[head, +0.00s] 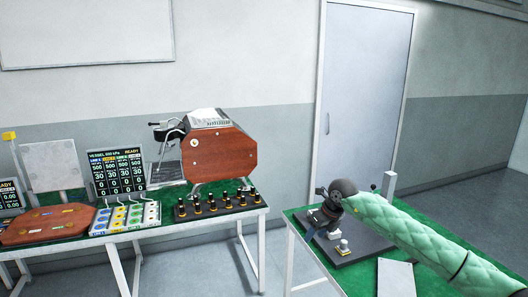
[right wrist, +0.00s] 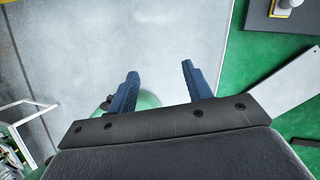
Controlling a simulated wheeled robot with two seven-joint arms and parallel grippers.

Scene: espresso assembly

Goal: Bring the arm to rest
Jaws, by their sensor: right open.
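My right arm, in a green quilted sleeve, comes in from the right in the head view and reaches over the right table. My right gripper (head: 312,226) is at that table's left edge, small and partly lost against the dark things there. In the right wrist view its two blue fingers (right wrist: 159,72) are apart with nothing between their tips, and grey floor shows beyond them. A rounded green shape shows below and behind the fingers; I cannot tell what it is. My left gripper is in neither view.
The right table (head: 295,213) has a green top, a dark plate (head: 368,242) with a small knobbed part, and a pale flat panel (head: 396,278). The left table holds a wood-sided espresso machine (head: 222,155), a black rack (head: 214,206) and display panels (head: 118,172). Floor shows between the tables.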

